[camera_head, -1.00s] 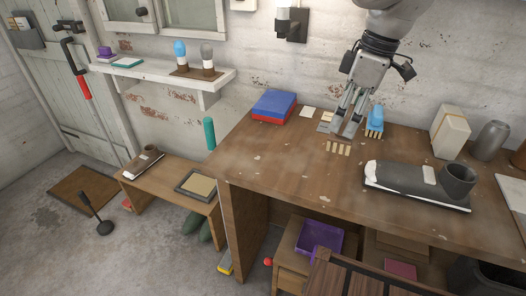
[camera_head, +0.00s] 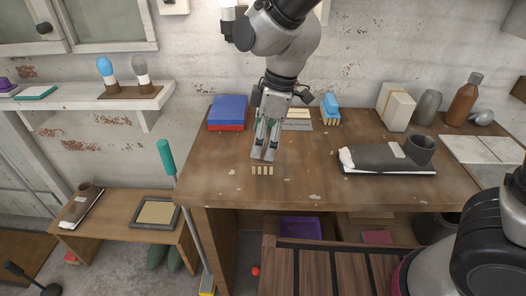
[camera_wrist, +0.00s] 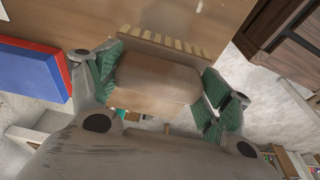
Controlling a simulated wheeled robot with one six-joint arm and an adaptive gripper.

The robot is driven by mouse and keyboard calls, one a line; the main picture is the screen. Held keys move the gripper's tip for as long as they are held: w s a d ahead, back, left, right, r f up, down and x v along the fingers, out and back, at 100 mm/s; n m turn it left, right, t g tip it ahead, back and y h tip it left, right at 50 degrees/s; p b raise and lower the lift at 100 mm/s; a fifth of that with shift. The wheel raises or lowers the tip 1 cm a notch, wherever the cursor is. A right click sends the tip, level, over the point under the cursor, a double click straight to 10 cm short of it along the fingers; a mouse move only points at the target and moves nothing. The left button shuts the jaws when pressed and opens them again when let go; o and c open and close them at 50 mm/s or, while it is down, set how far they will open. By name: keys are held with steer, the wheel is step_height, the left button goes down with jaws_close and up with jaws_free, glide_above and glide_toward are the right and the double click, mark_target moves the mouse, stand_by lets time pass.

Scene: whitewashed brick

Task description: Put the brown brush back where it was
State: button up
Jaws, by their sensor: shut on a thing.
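The brown brush (camera_wrist: 157,78) is held between the two green-padded fingers of my gripper (camera_wrist: 158,88) in the wrist view. Its row of pale bristle tufts (camera_wrist: 165,41) points to the top of that view. In the head view my gripper (camera_head: 264,155) is over the front left part of the workbench (camera_head: 300,175). The tufts of the brush show just below the fingertips, and its brown body blends with the wood. I cannot tell how high it is above the bench top.
A blue and red box (camera_head: 228,112) and a blue brush (camera_head: 330,108) stand at the back of the bench. A dark shoe-like object (camera_head: 388,157) lies right of my gripper. A wall shelf (camera_head: 85,103) and low bench (camera_head: 115,222) are left. Bench top between is clear.

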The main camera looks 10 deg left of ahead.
steer(key=shift+d+x, duration=0.2)
steer(key=shift+x, duration=0.7)
steer(key=shift+d+x, duration=0.15)
steer(key=shift+x, duration=0.7)
steer(key=shift+f, duration=0.2)
steer(key=o, duration=1.1)
